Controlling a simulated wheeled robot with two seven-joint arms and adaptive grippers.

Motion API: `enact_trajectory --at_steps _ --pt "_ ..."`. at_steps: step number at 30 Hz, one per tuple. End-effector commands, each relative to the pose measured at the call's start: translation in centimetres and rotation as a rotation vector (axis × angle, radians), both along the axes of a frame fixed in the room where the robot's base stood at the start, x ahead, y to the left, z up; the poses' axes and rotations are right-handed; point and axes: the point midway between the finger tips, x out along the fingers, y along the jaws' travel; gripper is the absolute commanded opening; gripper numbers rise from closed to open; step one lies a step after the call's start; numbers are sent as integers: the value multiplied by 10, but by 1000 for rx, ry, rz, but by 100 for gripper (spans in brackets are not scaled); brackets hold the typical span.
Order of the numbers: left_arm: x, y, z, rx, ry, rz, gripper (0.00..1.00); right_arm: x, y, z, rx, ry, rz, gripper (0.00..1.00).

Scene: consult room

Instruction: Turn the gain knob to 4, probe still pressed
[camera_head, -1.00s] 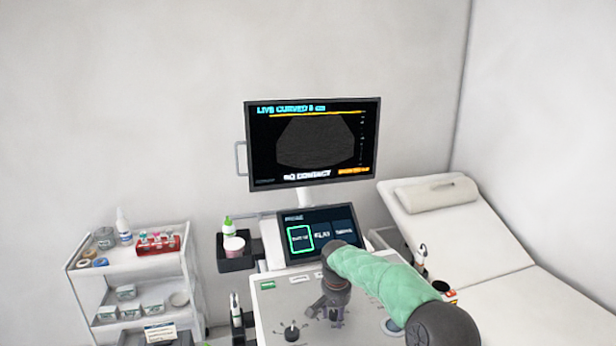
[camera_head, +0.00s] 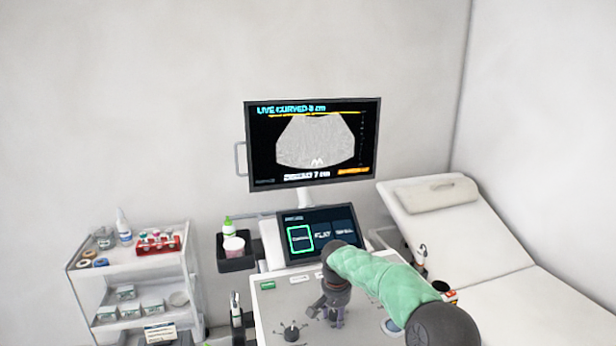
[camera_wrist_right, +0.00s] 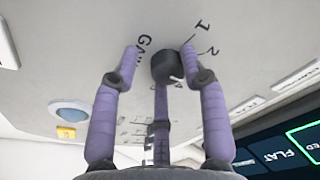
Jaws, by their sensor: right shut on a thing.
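The gain knob (camera_wrist_right: 167,65) is a dark round knob on the pale console panel (camera_wrist_right: 85,25), with printed letters "GA" and the numbers 1 and 2 beside it in the right wrist view. My right gripper (camera_wrist_right: 160,54), with purple padded fingers, is shut on this knob; it also shows over the panel in the head view (camera_head: 330,311). The knob's pointer setting cannot be read clearly. The monitor (camera_head: 314,145) shows a bright grey fan image with "LIVE CURVED" above and a "7 cm" line below. The pressed probe and my left gripper are not in view.
A cup holder (camera_head: 236,264) and a supply cart (camera_head: 130,255) are at the left, an examination couch (camera_head: 470,240) at the right.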

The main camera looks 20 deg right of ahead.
Motion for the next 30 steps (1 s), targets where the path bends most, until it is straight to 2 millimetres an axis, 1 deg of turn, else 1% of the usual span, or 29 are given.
enact_trajectory --at_steps 1,13,16,20,21,22,30 --pt "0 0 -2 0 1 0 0 -1 3 -14 3 11 7 23" --pt "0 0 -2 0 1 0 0 -1 3 -14 3 11 -4 23" --pt "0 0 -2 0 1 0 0 -1 4 -14 3 11 -67 22" --pt "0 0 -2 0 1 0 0 -1 4 -13 3 11 -205 21" --pt "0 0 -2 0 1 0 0 -1 4 -13 4 12 -221 46" --pt "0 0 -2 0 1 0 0 -1 4 -14 4 13 -218 55" --pt "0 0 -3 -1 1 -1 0 -2 5 -14 4 16 -213 55"
